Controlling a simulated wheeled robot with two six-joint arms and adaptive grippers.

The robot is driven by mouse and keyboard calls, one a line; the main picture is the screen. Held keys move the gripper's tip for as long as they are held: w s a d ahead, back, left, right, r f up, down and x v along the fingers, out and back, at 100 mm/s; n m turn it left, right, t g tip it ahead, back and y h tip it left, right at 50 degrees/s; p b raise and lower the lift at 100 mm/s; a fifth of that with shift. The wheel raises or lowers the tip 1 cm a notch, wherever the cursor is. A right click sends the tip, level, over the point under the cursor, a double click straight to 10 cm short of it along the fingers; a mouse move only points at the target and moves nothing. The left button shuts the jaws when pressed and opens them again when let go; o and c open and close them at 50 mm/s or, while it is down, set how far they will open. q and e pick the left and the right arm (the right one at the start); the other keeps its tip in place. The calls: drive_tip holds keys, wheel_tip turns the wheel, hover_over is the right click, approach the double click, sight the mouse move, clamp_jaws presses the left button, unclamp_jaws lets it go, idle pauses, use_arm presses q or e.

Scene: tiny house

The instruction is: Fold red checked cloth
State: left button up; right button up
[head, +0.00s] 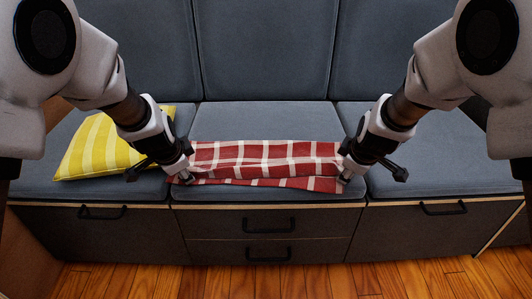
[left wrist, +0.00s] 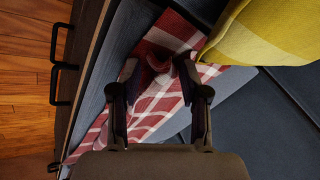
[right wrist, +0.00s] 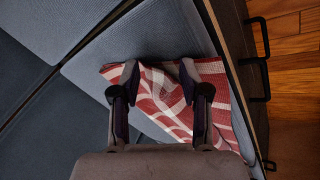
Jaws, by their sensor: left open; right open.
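The red checked cloth (head: 265,158) lies as a wide, low strip across the middle seat cushion, with a second layer showing along its front edge. My left gripper (head: 184,179) is at its left end and my right gripper (head: 346,177) at its right end. In the left wrist view the open fingers (left wrist: 157,72) stand on either side of a raised, bunched bit of the cloth (left wrist: 155,110). In the right wrist view the open fingers (right wrist: 160,75) are over the cloth (right wrist: 165,98), which is creased between them. Any contact with the fingers is unclear.
A yellow striped pillow (head: 100,145) lies on the left seat cushion, close to my left arm; it also shows in the left wrist view (left wrist: 265,30). Drawers with dark handles (head: 268,225) are below the seat. The right seat cushion (head: 440,160) is clear.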

use_arm(q)
drive_tip(key=v, duration=0.3)
drive_tip(key=shift+w+r, duration=0.15)
drive_tip(key=shift+w, duration=0.1)
use_arm(e)
drive_tip(key=v, duration=0.3)
drive_tip(key=shift+w+r, duration=0.15)
drive_tip(key=shift+w, duration=0.1)
use_arm(q)
drive_tip(key=s+v, duration=0.1)
drive_tip(key=v, duration=0.6)
drive_tip(key=shift+s, duration=0.35)
use_arm(e)
drive_tip(key=s+v, duration=0.1)
drive_tip(key=v, duration=0.6)
drive_tip(key=shift+s, duration=0.35)
